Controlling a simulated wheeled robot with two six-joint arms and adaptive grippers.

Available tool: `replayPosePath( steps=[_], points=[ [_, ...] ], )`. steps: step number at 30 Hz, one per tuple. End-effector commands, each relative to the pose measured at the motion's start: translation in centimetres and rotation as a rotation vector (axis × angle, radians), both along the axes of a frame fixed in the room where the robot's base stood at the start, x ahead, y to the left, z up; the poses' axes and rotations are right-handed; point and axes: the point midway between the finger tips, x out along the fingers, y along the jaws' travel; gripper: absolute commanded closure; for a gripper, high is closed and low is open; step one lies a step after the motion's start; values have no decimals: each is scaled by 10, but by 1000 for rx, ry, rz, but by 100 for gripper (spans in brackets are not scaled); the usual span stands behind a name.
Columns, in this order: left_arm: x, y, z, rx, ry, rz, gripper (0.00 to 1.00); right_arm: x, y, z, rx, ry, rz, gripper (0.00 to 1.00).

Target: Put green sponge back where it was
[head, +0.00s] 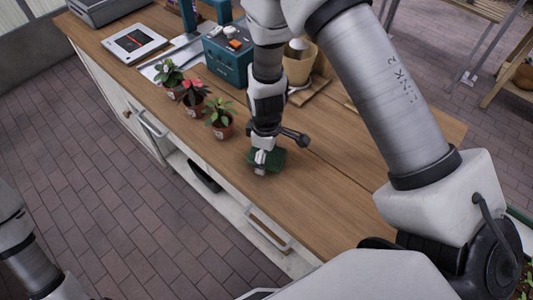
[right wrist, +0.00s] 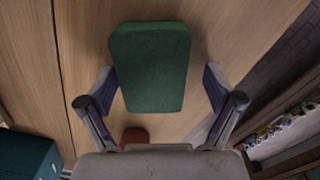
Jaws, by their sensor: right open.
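The green sponge (right wrist: 150,68) lies flat on the wooden counter (right wrist: 235,20). In the right wrist view it sits between the two open fingers of my right gripper (right wrist: 160,98), with a gap on each side. In the head view the sponge (head: 278,158) is partly hidden behind my right gripper (head: 262,166), which points down at it from above. My left arm shows at the lower left of the head view, but its fingers are out of the picture.
Several small potted plants (head: 219,118) stand along the counter's front edge, left of my right gripper. A teal box (head: 228,55), a tan pot (head: 299,65) and a tablet-like device (head: 134,41) stand farther back. The counter right of the sponge is clear.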

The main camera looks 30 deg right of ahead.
Motion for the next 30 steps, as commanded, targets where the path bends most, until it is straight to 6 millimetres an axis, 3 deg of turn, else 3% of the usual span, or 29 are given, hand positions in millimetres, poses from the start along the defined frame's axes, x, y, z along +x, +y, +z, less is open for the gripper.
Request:
replayPosePath(
  steps=[5,15,18,30],
  points=[
    [0,0,-3,0,-1,-1,60,1,0,15,1,-4,-1,9],
    [0,0,-14,0,-1,0,60,1,0,96,0,-4,-1,9],
    [0,0,-15,0,-1,0,60,1,0,112,1,-4,0,9],
    [0,0,-15,0,-1,0,60,0,0,120,0,0,-1,9]
  ],
)
